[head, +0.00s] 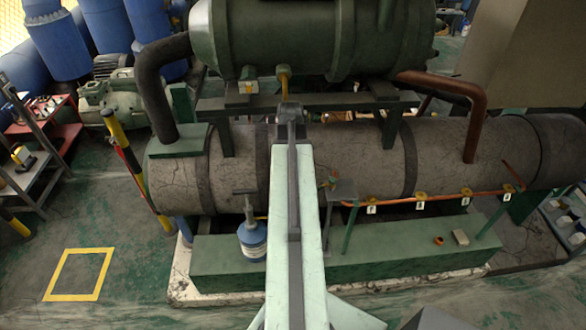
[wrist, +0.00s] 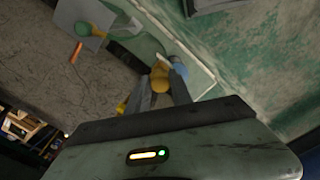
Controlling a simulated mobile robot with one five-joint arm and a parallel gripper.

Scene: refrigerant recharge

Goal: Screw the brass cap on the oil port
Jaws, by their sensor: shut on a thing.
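My gripper (wrist: 159,88) shows in the wrist view, its two grey fingers shut on a small yellow-brass piece, the brass cap (wrist: 158,84). A browner brass part (wrist: 161,68) shows just past the cap; I cannot tell if they touch or if it is the oil port. In the head view, my arm reaches up the middle to the green compressor vessel (head: 315,40), and the fingers cannot be made out. A brass fitting (head: 284,76) shows low on the vessel, just above the arm's end.
A blue bottle (head: 252,240) with an upright handle stands left of my arm. The grey cylinder (head: 350,155) carries a copper line with tagged valves (head: 420,200). A small orange ring (head: 438,240) and beige block (head: 460,237) lie on the green base (head: 370,262).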

